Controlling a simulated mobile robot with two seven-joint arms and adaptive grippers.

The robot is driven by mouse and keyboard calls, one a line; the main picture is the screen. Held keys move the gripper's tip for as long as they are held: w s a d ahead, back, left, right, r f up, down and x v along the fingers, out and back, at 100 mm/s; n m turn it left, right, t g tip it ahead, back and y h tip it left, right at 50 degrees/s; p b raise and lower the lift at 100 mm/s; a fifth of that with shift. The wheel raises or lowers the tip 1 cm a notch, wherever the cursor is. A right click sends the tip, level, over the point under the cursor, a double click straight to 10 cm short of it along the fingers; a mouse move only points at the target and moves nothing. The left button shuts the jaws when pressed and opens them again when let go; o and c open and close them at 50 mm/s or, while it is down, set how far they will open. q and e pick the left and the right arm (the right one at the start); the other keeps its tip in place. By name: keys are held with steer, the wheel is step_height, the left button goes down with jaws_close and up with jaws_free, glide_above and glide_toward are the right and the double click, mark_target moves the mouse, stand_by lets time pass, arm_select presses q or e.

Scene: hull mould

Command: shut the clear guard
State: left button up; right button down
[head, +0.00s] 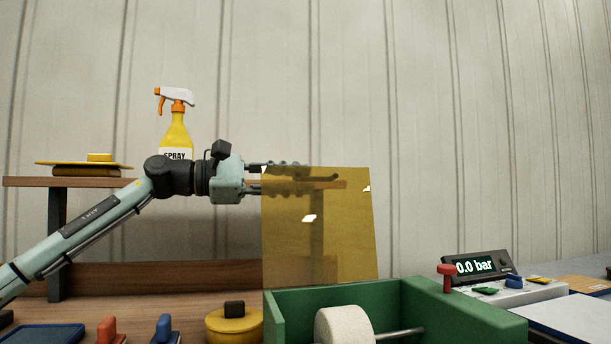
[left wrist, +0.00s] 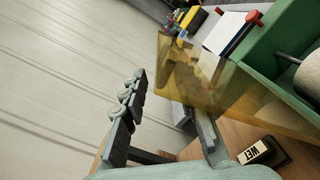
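The clear guard (head: 335,235) is a see-through amber panel. It stands raised, nearly upright, at the back of a green box (head: 450,308) holding a white roll (head: 345,325) on a rod. In the left wrist view the guard (left wrist: 220,85) runs from the upper middle to the right edge, beside the green box (left wrist: 275,55). My left gripper (head: 300,179) is open and empty, its fingers reaching behind the guard's upper left part and showing dimly through it. In the left wrist view my gripper's fingers (left wrist: 168,95) are spread apart; contact with the guard cannot be told. My right gripper is not in view.
A wooden shelf (head: 25,182) behind my left arm carries a yellow spray bottle (head: 178,130) and a yellow disc (head: 70,163). A yellow pot (head: 230,325) stands left of the box. A pressure display (head: 475,266) reading 0.0 bar and a red knob (head: 446,270) are at right.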

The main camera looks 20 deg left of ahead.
arm_select(q)
steer(key=shift+x, duration=0.85)
steer(key=shift+c, duration=0.3)
jaws_close()
steer(key=shift+r, duration=0.1)
steer(key=shift+a, duration=0.1)
